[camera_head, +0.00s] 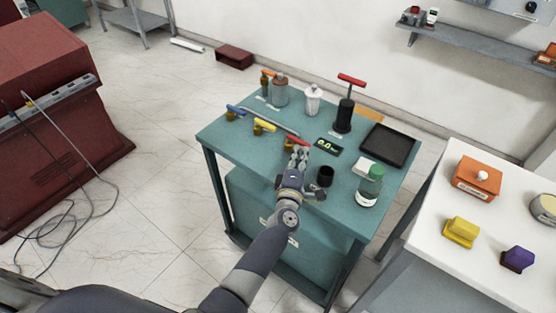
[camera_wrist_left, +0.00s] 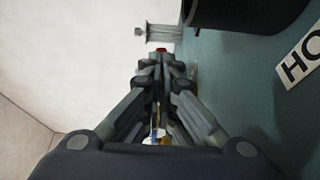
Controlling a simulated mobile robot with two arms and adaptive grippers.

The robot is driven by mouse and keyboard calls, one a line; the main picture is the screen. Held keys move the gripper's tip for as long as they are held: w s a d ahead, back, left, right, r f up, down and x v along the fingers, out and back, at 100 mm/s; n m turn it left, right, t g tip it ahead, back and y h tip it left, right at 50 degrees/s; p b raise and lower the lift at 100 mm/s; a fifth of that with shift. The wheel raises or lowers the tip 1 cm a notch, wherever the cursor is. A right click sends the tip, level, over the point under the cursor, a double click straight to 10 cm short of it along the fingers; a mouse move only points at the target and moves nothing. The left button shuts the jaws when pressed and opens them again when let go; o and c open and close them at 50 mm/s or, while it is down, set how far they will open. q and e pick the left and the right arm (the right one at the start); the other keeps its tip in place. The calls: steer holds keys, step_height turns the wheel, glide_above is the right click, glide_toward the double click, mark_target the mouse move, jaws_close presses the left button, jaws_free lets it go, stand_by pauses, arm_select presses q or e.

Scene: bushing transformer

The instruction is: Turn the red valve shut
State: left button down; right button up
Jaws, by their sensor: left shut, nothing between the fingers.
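The red valve (camera_head: 296,142) is on the teal table (camera_head: 228,148), near its middle, and its red handle shows just beyond my left fingertips. My left gripper (camera_head: 299,157) reaches over the table's front edge and is shut with nothing between its fingers. In the left wrist view the shut fingers (camera_wrist_left: 163,68) point ahead, with a small red piece (camera_wrist_left: 161,49) just past their tips. The fingers hide much of the valve, so I cannot tell whether they touch it. My right gripper is not in view.
A yellow-handled valve (camera_head: 265,125) and a blue-handled valve (camera_head: 235,109) stand left of the red one. A black hand pump (camera_head: 344,115) stands behind.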

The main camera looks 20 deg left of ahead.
arm_select(q)
steer(key=s+d+f+m+g+h, duration=0.15)
steer(key=s+m+g+h, duration=0.25)
steer(key=s+m, duration=0.55)
steer(key=s+d+f+m+g+h, duration=0.1)
steer(key=s+d+m+g+h, duration=0.35)
steer(key=s, duration=0.85)
steer(key=s+a+f+m+g+y, duration=0.2)
steer(key=s+a+m+g+y, duration=0.45)
steer(key=s+a, duration=0.95)
step_height(320, 180, down, 26)
steer(key=s+d, duration=0.1)
steer(key=s, duration=0.2)
steer(key=s+a+f+g+y, duration=0.1)
steer(key=s+a+f+g, duration=0.1)
steer(key=s+f, duration=1.4)
steer(key=shift+s+a+f, duration=0.35)
steer(key=shift+s+a, duration=0.1)
steer(key=shift+s, duration=0.1)
